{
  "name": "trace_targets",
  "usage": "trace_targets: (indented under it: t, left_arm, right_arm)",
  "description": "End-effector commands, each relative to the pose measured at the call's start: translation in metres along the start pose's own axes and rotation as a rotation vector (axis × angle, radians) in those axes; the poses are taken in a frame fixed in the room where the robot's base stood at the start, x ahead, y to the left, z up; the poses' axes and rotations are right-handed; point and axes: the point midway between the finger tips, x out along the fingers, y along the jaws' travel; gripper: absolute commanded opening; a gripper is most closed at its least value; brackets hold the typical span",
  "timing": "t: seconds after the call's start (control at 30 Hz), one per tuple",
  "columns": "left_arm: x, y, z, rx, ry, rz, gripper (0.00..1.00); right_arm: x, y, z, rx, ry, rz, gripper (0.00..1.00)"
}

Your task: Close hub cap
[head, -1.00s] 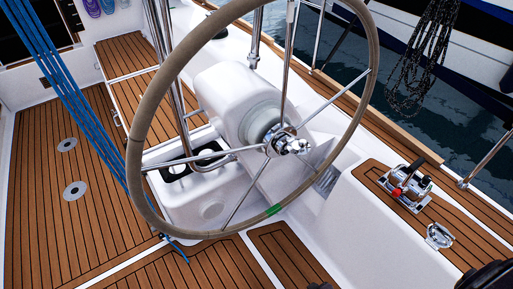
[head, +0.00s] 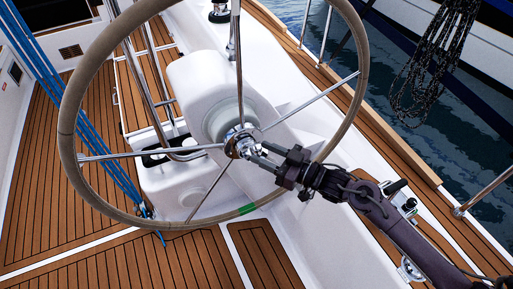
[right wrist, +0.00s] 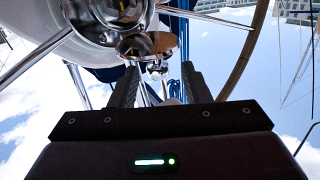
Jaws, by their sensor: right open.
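The chrome hub (head: 241,141) sits at the middle of the big steering wheel (head: 68,118). In the right wrist view the shiny hub (right wrist: 108,18) is at the top, with a round mirror-like chrome piece, apparently the hub cap (right wrist: 135,46), beside its lower edge. The small gap between cap and hub is hard to judge. My right gripper (head: 262,153) reaches in from the lower right, its fingertips close to the hub's right side. In the right wrist view its two fingers (right wrist: 160,76) are apart, with the cap just beyond them. My left gripper is not in view.
The wheel's rim and spokes surround the hub, and my right arm crosses in front of the lower right rim. A white pedestal (head: 200,85) stands behind. Blue ropes (head: 62,98) hang at the left. A winch (head: 399,193) sits partly behind my arm.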

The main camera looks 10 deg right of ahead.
Motion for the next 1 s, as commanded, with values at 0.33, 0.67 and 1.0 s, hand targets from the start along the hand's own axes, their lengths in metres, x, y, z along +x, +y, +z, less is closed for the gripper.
trace_targets:
  t: [0.33,0.67,1.0]
  left_arm:
    - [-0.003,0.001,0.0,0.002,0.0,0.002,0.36]
    - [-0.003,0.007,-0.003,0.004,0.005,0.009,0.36]
    - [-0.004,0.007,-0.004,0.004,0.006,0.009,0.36]
  right_arm:
    - [0.03,0.0,0.0,-0.001,-0.002,0.001,0.43]
    - [0.03,0.001,0.001,-0.001,-0.002,0.002,0.27]
    - [0.03,0.001,0.001,-0.002,-0.002,0.002,0.0]
